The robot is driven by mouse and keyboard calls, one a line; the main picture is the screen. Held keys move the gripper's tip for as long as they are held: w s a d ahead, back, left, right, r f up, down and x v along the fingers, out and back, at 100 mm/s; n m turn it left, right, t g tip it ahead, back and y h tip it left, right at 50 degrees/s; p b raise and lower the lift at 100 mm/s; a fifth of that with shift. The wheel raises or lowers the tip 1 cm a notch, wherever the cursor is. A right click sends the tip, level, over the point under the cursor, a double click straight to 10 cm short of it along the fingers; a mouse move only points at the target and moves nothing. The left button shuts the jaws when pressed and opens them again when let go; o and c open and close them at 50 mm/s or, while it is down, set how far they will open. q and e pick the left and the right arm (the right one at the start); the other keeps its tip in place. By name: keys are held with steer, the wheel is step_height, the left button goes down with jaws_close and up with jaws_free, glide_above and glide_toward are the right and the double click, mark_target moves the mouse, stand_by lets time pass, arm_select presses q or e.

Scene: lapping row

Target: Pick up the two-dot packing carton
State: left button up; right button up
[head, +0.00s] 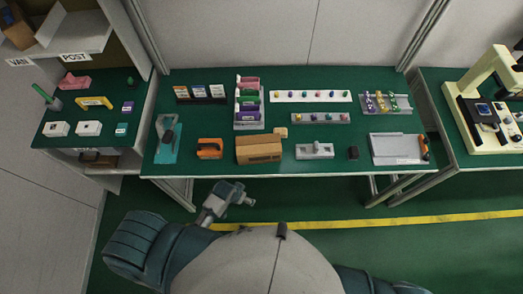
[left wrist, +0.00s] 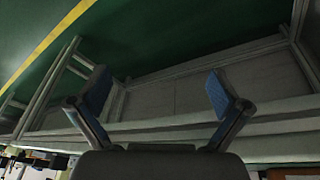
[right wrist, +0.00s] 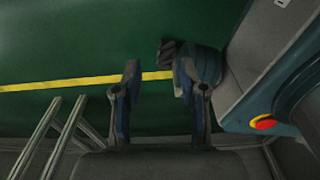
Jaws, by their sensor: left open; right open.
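Two small white boxes, one on the left (head: 57,129) and one on the right (head: 88,128), sit side by side near the front of the left side bench in the head view. They look like cartons, but dots on them are too small to make out, so I cannot tell which is the two-dot one. My left gripper (head: 246,194) is open and empty, low in front of the main bench and well to the right of both boxes. Its spread fingers show in the left wrist view (left wrist: 158,88). My right gripper (right wrist: 156,75) is open and empty over the floor.
The left side bench also holds a yellow part (head: 95,102), a pink part (head: 75,82), a purple box (head: 128,107) and a teal box (head: 122,129). The main bench holds a brown box (head: 259,150), an orange part (head: 209,148) and racks. A red button (right wrist: 263,123) shows in the right wrist view.

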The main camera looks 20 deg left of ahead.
arm_select(q)
steer(key=w+d+r+m+h, duration=0.1)
steer(key=d+r+m, duration=0.15)
steer(key=r, duration=1.15)
steer(key=w+d+r+m+g+h, duration=0.1)
steer(key=w+d+r+m, duration=0.45)
steer(key=w+d, duration=0.2)
step_height(320, 180, up, 10)
steer(key=m+g+y, duration=0.2)
steer(key=y, duration=0.2)
glide_above(258, 142)
steer(key=f, duration=1)
steer(key=shift+s+d+f, duration=0.3)
steer(key=shift+s+d, duration=0.05)
steer(key=shift+s, duration=0.05)
steer(key=shift+a+f, duration=0.15)
steer(key=shift+f, duration=0.4)
step_height(258, 142, down, 5)
steer(key=shift+r+b, duration=0.1)
steer(key=shift+b, duration=0.2)
steer(key=c, duration=0.9)
arm_select(e)
steer(key=shift+s+a+f, duration=0.15)
steer(key=shift+a, duration=0.2)
